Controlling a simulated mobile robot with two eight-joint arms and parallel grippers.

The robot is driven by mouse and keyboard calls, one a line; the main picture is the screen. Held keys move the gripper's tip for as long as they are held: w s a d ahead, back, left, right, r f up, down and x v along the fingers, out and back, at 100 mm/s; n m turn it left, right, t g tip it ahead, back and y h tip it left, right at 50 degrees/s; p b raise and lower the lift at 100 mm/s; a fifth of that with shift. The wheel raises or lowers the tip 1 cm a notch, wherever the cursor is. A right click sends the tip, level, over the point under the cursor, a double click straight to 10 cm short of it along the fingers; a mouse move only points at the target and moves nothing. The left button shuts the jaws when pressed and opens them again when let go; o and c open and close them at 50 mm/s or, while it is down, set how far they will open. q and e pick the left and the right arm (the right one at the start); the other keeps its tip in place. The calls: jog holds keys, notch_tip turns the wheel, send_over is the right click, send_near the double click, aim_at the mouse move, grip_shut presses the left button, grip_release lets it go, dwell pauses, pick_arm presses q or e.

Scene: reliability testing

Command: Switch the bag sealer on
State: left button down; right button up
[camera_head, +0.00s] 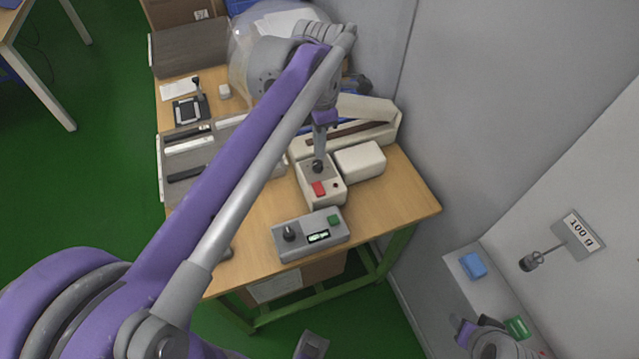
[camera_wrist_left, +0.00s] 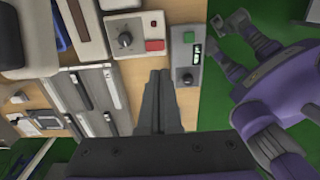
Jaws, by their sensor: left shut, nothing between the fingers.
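The bag sealer (camera_head: 392,122) appears to be the long cream unit with a dark slot at the back right of the bench. In front of it is a cream control box (camera_head: 333,197) with a black knob and red switch (camera_head: 319,188), also in the left wrist view (camera_wrist_left: 155,45); I cannot tell whether they are joined. My left gripper (camera_head: 317,158) points down over this box, hiding part of it. In the left wrist view its fingers (camera_wrist_left: 160,75) are together and empty, beside the red switch. My right gripper (camera_wrist_left: 229,24) shows small; its jaw state is unclear.
A grey box (camera_head: 290,248) with a knob, green button and lit display stands at the bench's front edge. A white box (camera_head: 360,162) is right of the control box. Grey panels with bars (camera_head: 175,160) lie left. The wall is close on the right.

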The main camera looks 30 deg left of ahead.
aim_at(319, 193)
pick_arm(q)
jog(key=shift+f, duration=0.1)
notch_tip(319, 193, down, 14)
jog(key=shift+r+b, duration=0.1)
jog(key=shift+b, duration=0.5)
jog(key=shift+s+d+f, duration=0.1)
jog(key=shift+f, duration=0.25)
jog(key=shift+s+r, duration=0.1)
jog(key=shift+r, duration=0.05)
jog(key=shift+w+a+r, duration=0.15)
jog(key=shift+w+a, duration=0.25)
jog(key=shift+a, duration=0.05)
jog(key=shift+w+a, duration=0.25)
